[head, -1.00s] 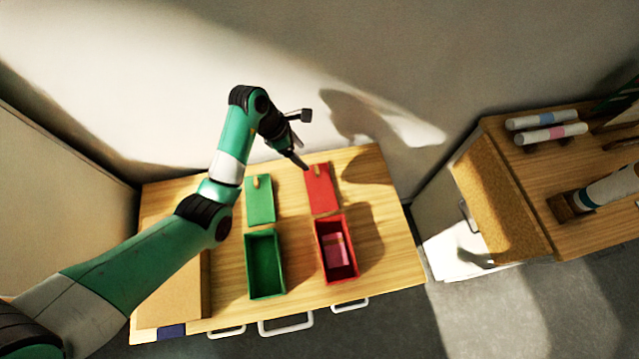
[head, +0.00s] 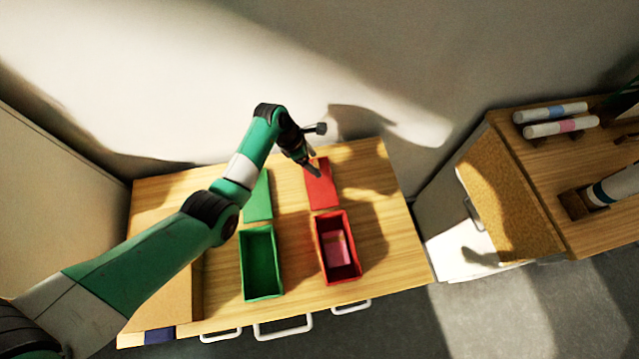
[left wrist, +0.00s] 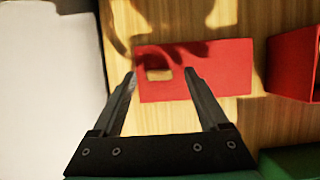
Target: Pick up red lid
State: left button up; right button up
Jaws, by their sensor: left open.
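The red lid (head: 322,188) lies flat on the wooden table, behind the red box (head: 322,250). It also shows in the left wrist view (left wrist: 222,75), with a small tan handle (left wrist: 158,74) near its end. My left gripper (head: 316,172) is over the far end of the lid. In the left wrist view its two fingers (left wrist: 160,78) are open, one on each side of the handle, with nothing held. In the head view the gripper hides the handle. Whether the fingertips touch the lid cannot be told. My right gripper is not seen.
The green lid (head: 257,200) and open green box (head: 261,262) stand left of the red ones. The red box holds a pink item (head: 336,250). A wall is close behind the table (head: 215,285). Another wooden table (head: 540,165) with paper rolls is at the right.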

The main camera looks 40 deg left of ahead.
pick_arm(q)
jog(key=shift+w+d+f, duration=0.1)
jog(key=shift+w+f, duration=0.05)
jog(key=shift+f, duration=0.3)
jog(key=shift+r, duration=0.1)
grip_shut()
jog(key=shift+r, duration=0.15)
